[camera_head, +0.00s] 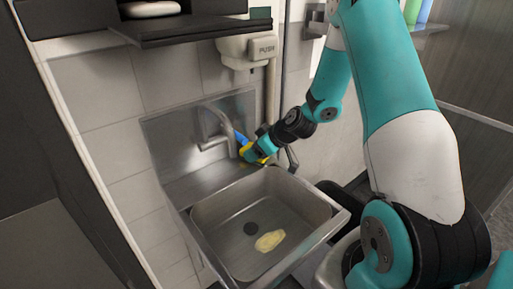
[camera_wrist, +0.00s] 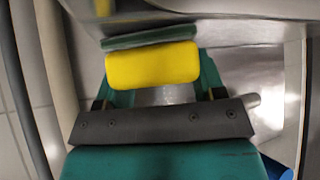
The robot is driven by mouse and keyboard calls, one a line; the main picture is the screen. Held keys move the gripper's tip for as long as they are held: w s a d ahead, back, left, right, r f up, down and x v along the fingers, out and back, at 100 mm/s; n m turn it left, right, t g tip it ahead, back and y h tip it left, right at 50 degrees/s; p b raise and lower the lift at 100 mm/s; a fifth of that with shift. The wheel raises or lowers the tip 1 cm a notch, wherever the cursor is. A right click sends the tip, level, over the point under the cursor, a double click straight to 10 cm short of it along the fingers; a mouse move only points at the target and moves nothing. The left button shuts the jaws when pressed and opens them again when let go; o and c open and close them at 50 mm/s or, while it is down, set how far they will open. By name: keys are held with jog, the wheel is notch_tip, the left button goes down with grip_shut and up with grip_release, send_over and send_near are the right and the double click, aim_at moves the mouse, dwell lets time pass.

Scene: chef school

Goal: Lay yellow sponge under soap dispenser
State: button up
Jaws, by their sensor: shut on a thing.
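The yellow sponge (camera_wrist: 152,65) with a dark green layer lies across the fingers of my gripper (camera_wrist: 156,88) in the wrist view. My gripper is shut on it. In the head view, my gripper (camera_head: 256,152) is at the back right corner of the sink, beside the faucet, and only bits of the yellow sponge (camera_head: 246,151) show around it. The soap dispenser (camera_head: 262,49), a white wall unit marked PUSH, is on the tiled wall above my gripper.
The metal sink (camera_head: 219,236) holds a pale yellow, flat item (camera_head: 269,241) near its drain. The curved faucet (camera_head: 215,128) stands just left of my gripper. A blue item (camera_wrist: 283,169) shows at the wrist view's lower right. A dark shelf (camera_head: 190,29) juts out above.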

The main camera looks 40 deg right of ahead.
jog(key=shift+f, duration=0.15)
jog(key=o, duration=0.9)
jog(key=shift+s+r, duration=0.1)
jog(key=shift+r, duration=0.2)
jog(key=b+v, duration=0.1)
jog(key=v, duration=1)
jog(key=shift+s+d+r, duration=0.2)
jog(key=shift+s+r, duration=0.05)
